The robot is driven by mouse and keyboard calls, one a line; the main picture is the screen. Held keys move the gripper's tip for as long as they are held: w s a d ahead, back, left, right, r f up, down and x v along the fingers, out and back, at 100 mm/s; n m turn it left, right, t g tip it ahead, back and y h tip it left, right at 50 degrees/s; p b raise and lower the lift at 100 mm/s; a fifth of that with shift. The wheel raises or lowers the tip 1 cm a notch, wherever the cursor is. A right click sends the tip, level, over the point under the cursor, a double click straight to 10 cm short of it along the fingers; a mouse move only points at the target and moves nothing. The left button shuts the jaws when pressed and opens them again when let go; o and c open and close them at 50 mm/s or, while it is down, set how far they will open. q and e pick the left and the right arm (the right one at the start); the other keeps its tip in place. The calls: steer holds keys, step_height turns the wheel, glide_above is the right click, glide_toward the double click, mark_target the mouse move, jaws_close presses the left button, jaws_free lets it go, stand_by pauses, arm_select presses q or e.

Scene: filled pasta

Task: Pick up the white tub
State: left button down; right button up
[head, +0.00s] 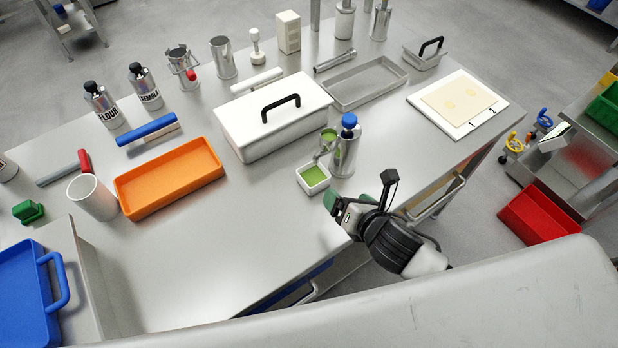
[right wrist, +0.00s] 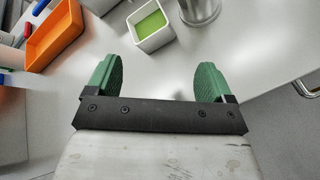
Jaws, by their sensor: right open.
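The white tub (head: 303,186) is a small square open container with green filling. It stands on the table in front of a metal bottle with a blue cap (head: 345,148). In the right wrist view the tub (right wrist: 138,43) is at the top, ahead of the gap between my fingers. My right gripper (head: 352,203) is at the table's near edge, just in front and to the right of the tub. Its green fingers (right wrist: 157,75) are apart, with nothing between them. My left gripper is not in view.
A large lidded white box (head: 245,117) stands behind the tub. An orange tray (head: 168,178) and a white cup (head: 90,196) are to the left. A small metal vessel with green contents (head: 325,150) is close behind the tub. The table left of the tub is clear.

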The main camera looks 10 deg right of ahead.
steer(key=n, duration=0.4)
steer(key=shift+w+a+f+y, duration=0.15)
steer(key=shift+w+a+y, duration=0.05)
steer(key=shift+w+y, duration=0.2)
steer(key=n, duration=0.1)
steer(key=n+y, duration=0.1)
steer(key=n, duration=0.1)
steer(key=shift+w+f+n+t, duration=0.1)
steer(key=shift+w+n+t, duration=0.05)
steer(key=shift+n+t, duration=0.15)
steer(key=shift+w+f+n, duration=0.1)
steer(key=shift+w+n, duration=0.1)
steer(key=shift+n, duration=0.1)
glide_toward(306, 169)
steer(key=p+x, duration=0.1)
steer(key=x, duration=0.4)
steer(key=shift+d+f, duration=0.1)
steer(key=shift+d, duration=0.05)
steer(key=c, duration=0.7)
